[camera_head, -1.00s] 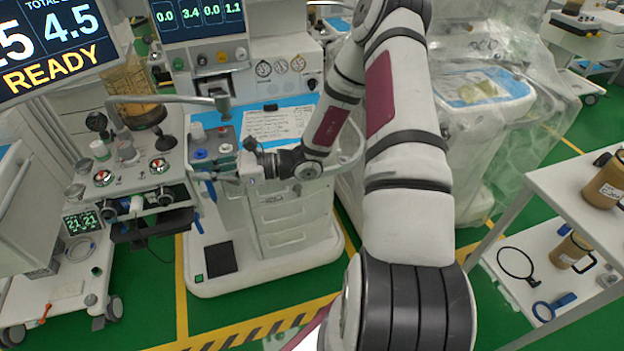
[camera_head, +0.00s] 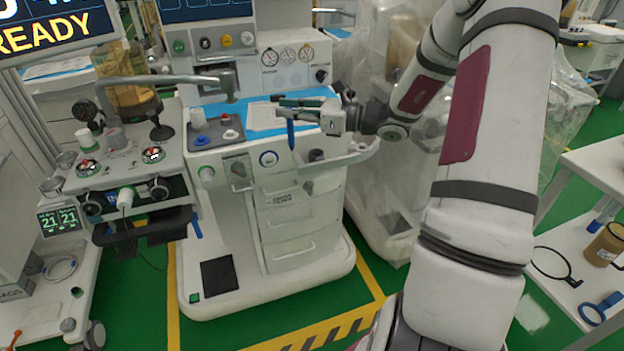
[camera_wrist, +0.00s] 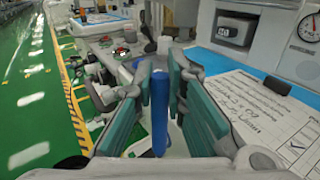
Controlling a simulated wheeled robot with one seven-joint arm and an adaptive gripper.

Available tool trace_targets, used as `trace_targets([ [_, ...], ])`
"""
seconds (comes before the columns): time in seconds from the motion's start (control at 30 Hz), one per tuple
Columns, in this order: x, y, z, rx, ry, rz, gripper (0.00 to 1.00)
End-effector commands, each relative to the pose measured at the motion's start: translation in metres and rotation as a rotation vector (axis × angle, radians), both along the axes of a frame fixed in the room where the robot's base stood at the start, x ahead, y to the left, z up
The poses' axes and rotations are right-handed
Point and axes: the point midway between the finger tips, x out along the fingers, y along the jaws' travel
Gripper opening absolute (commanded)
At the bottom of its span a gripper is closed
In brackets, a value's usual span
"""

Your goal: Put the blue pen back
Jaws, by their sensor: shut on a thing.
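The blue pen (camera_head: 291,134) hangs roughly upright below my gripper (camera_head: 288,109), in front of the middle cart's blue worktop. In the wrist view the pen (camera_wrist: 159,118) stands between the two green-padded fingers. My gripper is shut on it; the pen's upper part is partly hidden by the fingers. The pen is over the front edge of the cart; I cannot tell its exact height above it. No holder for the pen can be made out clearly.
A written sheet (camera_wrist: 262,108) lies on the blue worktop (camera_head: 208,112). A grey panel with red and blue knobs (camera_head: 217,134) is left of my gripper. A side table (camera_head: 592,165) stands at right.

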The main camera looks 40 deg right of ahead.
Motion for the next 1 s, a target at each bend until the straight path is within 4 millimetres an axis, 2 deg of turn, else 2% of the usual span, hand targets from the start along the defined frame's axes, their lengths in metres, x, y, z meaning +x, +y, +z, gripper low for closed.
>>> trace_targets([
  [0.03, 0.003, -0.011, -0.004, -0.008, -0.006, -0.020, 0.00],
  [0.3, 0.000, -0.052, 0.010, -0.002, -0.017, -0.108, 0.00],
  [0.5, -0.007, -0.069, 0.021, 0.003, -0.025, -0.149, 0.00],
  [0.67, -0.010, -0.073, 0.025, 0.007, -0.027, -0.161, 0.00],
  [0.77, -0.010, -0.074, 0.018, 0.009, -0.026, -0.163, 0.00],
  [1.0, -0.010, -0.074, -0.019, 0.010, -0.026, -0.163, 0.00],
])
